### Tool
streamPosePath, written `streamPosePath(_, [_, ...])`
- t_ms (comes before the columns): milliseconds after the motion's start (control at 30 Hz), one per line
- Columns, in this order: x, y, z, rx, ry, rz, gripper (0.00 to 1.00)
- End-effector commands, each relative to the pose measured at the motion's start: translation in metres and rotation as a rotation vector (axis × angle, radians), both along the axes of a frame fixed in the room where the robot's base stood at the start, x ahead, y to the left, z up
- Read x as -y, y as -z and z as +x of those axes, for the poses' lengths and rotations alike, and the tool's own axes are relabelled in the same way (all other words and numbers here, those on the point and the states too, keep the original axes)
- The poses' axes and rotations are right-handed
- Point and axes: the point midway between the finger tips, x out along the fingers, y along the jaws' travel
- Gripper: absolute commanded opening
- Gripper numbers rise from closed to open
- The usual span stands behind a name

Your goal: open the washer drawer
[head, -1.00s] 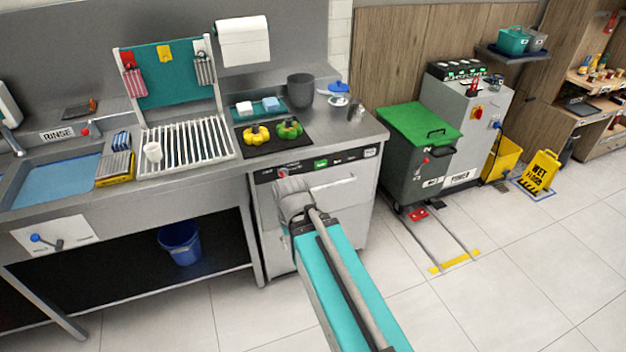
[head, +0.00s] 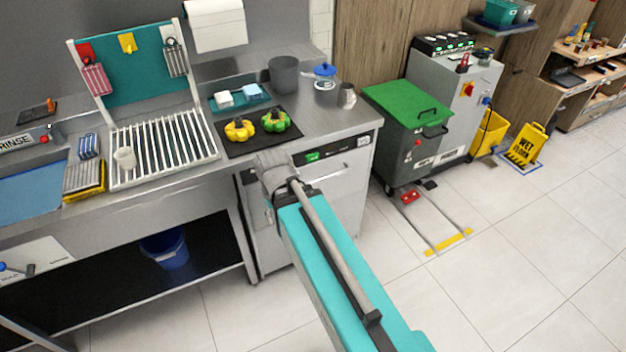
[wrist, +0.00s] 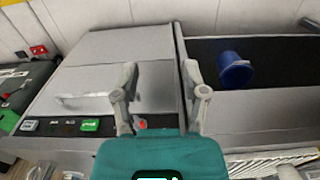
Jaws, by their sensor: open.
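The washer is a grey steel unit under the counter, with a dark control strip (head: 338,148) and a green display along its top. Its drawer front (head: 338,205) looks shut and carries a pale bar handle (head: 322,173). The wrist view shows the front upside down, with the handle (wrist: 85,97) left of my fingers and the control strip (wrist: 62,126) below it. My gripper (wrist: 160,75) is open and empty, its two fingers spread in front of the washer's side nearer the blue bucket. The handle is outside the fingers. In the head view my own arm hides the gripper and the washer's left part.
A blue bucket (head: 166,249) stands on the shelf under the sink counter, beside the washer. The tiled floor in front is clear.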

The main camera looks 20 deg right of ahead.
Motion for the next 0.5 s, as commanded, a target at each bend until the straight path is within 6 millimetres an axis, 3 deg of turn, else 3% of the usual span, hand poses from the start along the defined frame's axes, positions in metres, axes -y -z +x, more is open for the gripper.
streamPosePath(500, [0.0002,0.0074,0.0023,0.005,0.006,0.019,0.57])
